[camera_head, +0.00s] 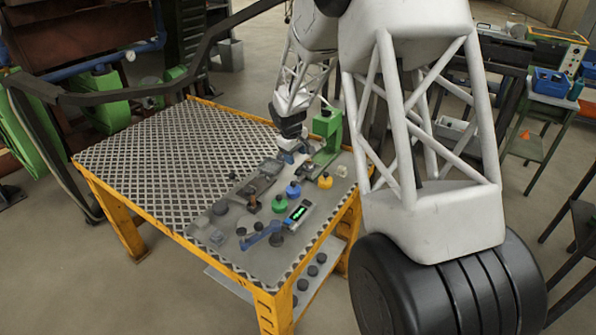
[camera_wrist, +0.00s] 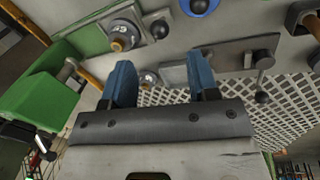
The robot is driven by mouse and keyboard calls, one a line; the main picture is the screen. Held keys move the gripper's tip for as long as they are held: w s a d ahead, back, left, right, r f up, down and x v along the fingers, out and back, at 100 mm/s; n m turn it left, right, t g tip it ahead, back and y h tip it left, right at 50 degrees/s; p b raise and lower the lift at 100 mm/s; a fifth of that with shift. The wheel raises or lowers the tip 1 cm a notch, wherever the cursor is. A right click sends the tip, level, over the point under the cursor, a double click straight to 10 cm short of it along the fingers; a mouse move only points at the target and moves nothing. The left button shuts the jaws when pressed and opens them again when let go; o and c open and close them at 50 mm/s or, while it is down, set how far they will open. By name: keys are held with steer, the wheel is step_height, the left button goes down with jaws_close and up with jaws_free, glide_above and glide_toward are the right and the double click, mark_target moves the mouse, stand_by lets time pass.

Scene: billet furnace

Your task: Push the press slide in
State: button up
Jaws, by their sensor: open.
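A green press-like stand (camera_head: 328,132) rises at the right rear of the work table; a green block, probably part of it, shows at the left of the wrist view (camera_wrist: 40,100). A grey plate with a black-knobbed pin (camera_wrist: 235,60) lies right of my fingers in the wrist view. I cannot tell for sure which part is the press slide. My gripper (camera_head: 287,155) hangs just left of the green stand, low over the table's fittings. Its two blue fingers (camera_wrist: 162,78) are apart, with nothing held between them. Contact with any part cannot be made out.
The yellow-framed table (camera_head: 180,150) has a bare perforated top at left. Near my gripper stand blue (camera_head: 293,190), green (camera_head: 280,203) and yellow (camera_head: 325,181) knobs, a display box (camera_head: 299,212) and a blue lever (camera_head: 262,234). A dark rail (camera_head: 100,97) passes behind.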

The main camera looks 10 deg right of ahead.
mark_target(298, 170)
steer(key=shift+w+f, duration=0.4)
steer(key=shift+f, duration=0.05)
steer(key=shift+f, duration=0.2)
steer(key=shift+w+d+f, duration=0.15)
steer(key=shift+d+f, duration=0.05)
steer(key=shift+f, duration=1)
steer(key=shift+w+d+f, duration=0.1)
steer(key=shift+d+f, duration=0.05)
steer(key=shift+f, duration=1.1)
steer(key=shift+w+d+f, duration=0.15)
steer(key=shift+d+f, duration=0.05)
steer(key=shift+f, duration=1)
jaws_close()
